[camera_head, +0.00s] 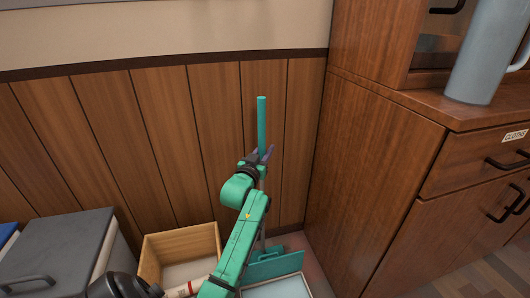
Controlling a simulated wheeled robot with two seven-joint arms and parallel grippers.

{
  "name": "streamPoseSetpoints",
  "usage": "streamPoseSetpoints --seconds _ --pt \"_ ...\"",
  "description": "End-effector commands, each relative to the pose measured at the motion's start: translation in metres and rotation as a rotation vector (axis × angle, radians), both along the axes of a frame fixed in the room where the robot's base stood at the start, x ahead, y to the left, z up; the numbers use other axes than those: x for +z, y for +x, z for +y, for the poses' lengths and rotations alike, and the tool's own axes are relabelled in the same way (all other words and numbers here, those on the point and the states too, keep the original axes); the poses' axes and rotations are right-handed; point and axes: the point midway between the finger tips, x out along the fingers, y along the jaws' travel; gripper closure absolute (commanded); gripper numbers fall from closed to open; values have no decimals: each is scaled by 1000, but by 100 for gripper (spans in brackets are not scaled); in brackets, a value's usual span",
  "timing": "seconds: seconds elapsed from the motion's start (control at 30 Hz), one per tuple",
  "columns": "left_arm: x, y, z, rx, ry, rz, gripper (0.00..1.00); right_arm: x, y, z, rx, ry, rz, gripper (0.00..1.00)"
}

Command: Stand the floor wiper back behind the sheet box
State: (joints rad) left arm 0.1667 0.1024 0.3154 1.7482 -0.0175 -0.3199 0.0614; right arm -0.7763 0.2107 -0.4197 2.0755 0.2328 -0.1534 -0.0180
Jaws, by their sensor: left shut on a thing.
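The floor wiper has an upright teal handle (261,112) in front of the wood-panelled wall, near the corner with the cabinet. My left gripper (263,156) is shut around the handle below its top end. A teal flat piece (280,264), seemingly the wiper's head, is low down near the floor. My arm hides part of the handle and of this piece. A pale, light-rimmed box (275,290), likely the sheet box, is just in front of the teal piece and cut by the bottom edge. I cannot tell whether they touch. My right gripper is out of view.
A wooden open box (181,243) stands left of my arm, with a white and red tube (179,290) at its front. A grey lidded bin (62,250) is further left. The wooden cabinet (375,180) bounds the right side and carries a grey-blue jug (485,55).

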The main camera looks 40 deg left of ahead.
Motion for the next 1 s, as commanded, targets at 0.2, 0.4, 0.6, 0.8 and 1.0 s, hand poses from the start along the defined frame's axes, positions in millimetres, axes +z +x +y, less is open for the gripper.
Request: streamPoseSetpoints --seconds 0.2,0.4,0.6,0.8,1.0 --pt "-2 0 0 0 0 1 40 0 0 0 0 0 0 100" --pt "-2 0 0 0 0 1 40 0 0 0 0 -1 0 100" --pt "1 -4 -2 -1 -1 2 40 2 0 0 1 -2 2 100" --pt "0 -41 -15 -1 -2 5 40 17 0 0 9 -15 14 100" --pt "-2 -87 -30 0 -3 4 40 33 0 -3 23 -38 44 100"
